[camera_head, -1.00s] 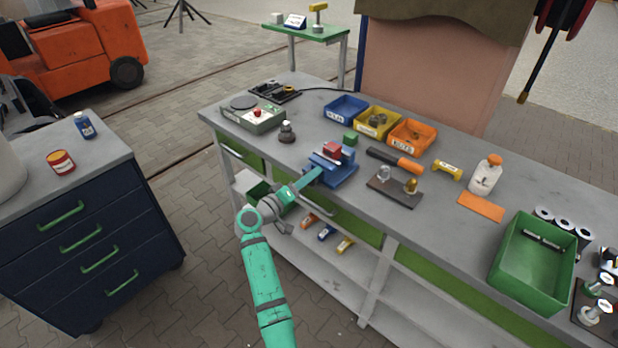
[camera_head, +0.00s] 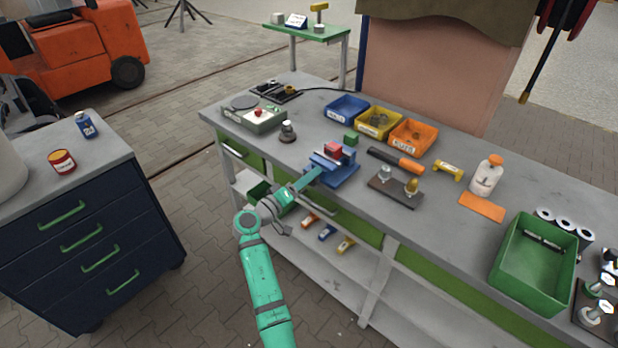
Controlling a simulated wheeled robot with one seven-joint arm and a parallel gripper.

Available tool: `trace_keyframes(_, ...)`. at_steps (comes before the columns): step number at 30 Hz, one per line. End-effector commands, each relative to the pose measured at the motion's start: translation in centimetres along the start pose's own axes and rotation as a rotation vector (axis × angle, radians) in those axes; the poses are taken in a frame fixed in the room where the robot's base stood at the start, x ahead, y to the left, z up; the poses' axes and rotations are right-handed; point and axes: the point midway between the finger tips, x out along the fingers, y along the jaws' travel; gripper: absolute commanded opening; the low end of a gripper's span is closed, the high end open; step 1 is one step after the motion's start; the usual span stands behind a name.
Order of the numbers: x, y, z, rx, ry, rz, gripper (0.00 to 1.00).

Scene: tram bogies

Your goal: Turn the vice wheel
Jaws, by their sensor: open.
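A small blue vice (camera_head: 336,170) stands at the near edge of the grey workbench, with a red block (camera_head: 333,149) at its top. The vice wheel cannot be made out; the front of the vice is covered by the end of my arm. My gripper (camera_head: 312,176) is at the front left side of the vice, very close to it or touching; I cannot tell which. Its jaws are open, but the fingers are too small to see clearly.
A green block (camera_head: 351,139) is behind the vice. A black-and-orange tool (camera_head: 396,160) and a dark plate (camera_head: 395,191) lie to its right. A dark knobbed object (camera_head: 288,132) stands to its left. Blue, yellow and orange bins (camera_head: 413,136) are behind.

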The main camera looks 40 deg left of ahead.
Motion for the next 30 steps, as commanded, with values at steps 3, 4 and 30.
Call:
trace_keyframes(3, -1.9, -0.1, 0.0, 0.001, 0.002, -0.002, 0.49)
trace_keyframes(4, -2.5, -0.1, 0.0, 0.001, 0.002, -0.002, 0.49)
trace_keyframes(30, -10.1, -0.1, 0.0, -0.001, 0.001, -0.002, 0.49)
